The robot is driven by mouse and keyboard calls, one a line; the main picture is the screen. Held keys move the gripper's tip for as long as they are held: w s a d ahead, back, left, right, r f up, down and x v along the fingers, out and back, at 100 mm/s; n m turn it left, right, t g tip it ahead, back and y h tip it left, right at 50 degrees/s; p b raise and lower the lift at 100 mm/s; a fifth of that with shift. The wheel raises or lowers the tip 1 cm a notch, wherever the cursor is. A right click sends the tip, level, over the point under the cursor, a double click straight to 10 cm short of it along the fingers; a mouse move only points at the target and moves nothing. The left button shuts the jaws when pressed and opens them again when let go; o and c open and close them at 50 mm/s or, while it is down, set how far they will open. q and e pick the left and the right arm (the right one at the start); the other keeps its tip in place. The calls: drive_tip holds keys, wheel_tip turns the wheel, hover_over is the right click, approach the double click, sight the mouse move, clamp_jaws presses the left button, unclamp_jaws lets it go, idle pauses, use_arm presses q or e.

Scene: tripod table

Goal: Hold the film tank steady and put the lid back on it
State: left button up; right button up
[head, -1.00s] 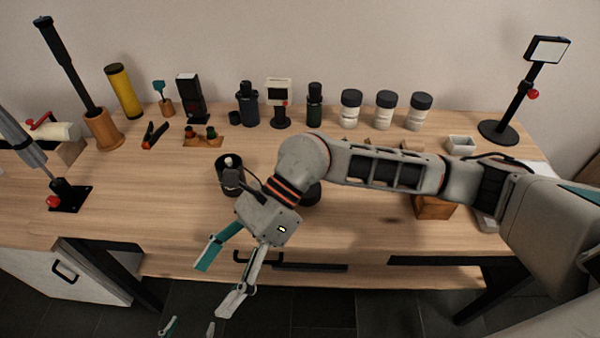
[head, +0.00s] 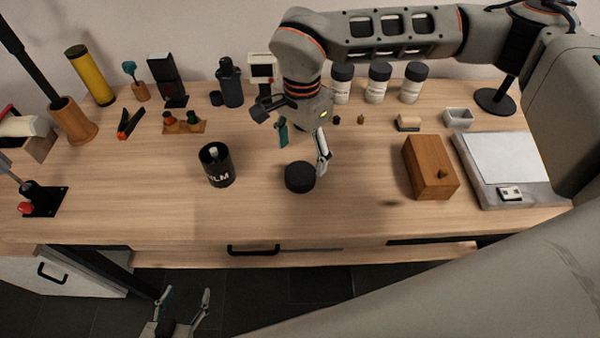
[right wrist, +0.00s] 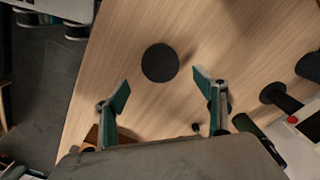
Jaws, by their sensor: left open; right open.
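The film tank (head: 217,172) is a black open cylinder with white lettering and a pale core inside, upright on the table left of centre. Its lid (head: 300,178) is a black round cap lying apart on the wood to the tank's right. It also shows as a dark disc in the right wrist view (right wrist: 160,62). My right gripper (head: 303,152) is open and empty above the table, just behind the lid in the head view. In the wrist view its fingers (right wrist: 162,88) are spread, with the lid beyond the tips. My left gripper (head: 185,294) is open and empty, low in front of the table.
A wooden box (head: 428,168) and a scale (head: 505,168) stand to the right. Bottles (head: 230,84), white jars (head: 377,85) and a small rack (head: 184,124) line the back. A black clamp stand (head: 40,200) is at the left. The wood around tank and lid is clear.

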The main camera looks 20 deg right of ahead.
sight(300, 172)
drive_tip(key=shift+f, duration=1.2)
drive_tip(key=shift+a+f, duration=0.2)
drive_tip(key=shift+f, duration=2.45)
drive_tip(key=c, duration=1.1)
